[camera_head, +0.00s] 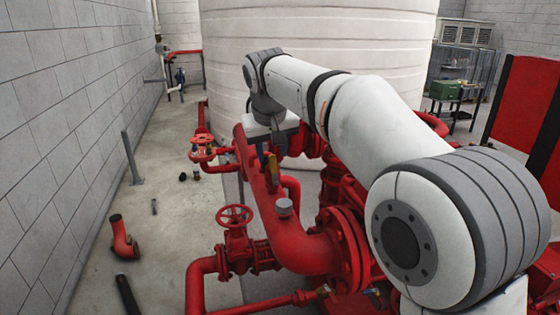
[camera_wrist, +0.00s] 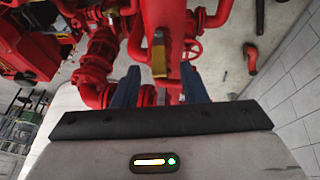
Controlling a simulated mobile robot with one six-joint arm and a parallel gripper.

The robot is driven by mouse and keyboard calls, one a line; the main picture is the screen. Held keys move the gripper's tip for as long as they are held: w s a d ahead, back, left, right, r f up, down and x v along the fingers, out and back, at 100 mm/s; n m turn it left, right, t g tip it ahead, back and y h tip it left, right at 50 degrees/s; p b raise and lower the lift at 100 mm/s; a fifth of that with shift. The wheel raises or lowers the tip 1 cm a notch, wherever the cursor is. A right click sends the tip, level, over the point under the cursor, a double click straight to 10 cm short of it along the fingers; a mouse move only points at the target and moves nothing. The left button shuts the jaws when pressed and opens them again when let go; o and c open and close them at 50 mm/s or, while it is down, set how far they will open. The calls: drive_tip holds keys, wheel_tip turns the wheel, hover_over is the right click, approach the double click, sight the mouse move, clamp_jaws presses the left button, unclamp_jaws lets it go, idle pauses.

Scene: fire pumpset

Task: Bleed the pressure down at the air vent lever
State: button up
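A yellow lever (camera_wrist: 159,62), which I take to be the air vent lever, stands on the thick red pipe and shows between my fingers in the wrist view. In the head view a yellow piece, apparently the same lever (camera_head: 273,168), shows just below my gripper (camera_head: 266,158). My gripper's two dark blue fingers (camera_wrist: 159,84) are spread apart, with clear gaps to either side of the lever. I see no contact. The lever's base and pivot are hard to make out.
Red handwheel valves (camera_head: 234,215) stand on the pipework, near the large white tank (camera_head: 310,50). A grey-capped fitting (camera_head: 284,208) sits on the pipe. A red pipe elbow (camera_head: 123,240) lies on the left floor by the block wall (camera_head: 60,110).

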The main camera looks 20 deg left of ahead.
sight(273, 162)
drive_tip(key=x, duration=0.5)
drive_tip(key=shift+w+a+f, duration=0.15)
drive_tip(key=shift+w+f, duration=0.05)
drive_tip(key=shift+w, duration=0.3)
drive_tip(key=shift+s+d, duration=0.2)
drive_tip(key=shift+s, duration=0.1)
drive_tip(key=shift+w+a+f, duration=0.1)
drive_tip(key=shift+w, duration=0.15)
drive_tip(key=shift+c, duration=0.7)
drive_tip(key=shift+s, duration=0.2)
drive_tip(key=c, duration=0.3)
clamp_jaws()
drive_tip(key=shift+w, duration=0.1)
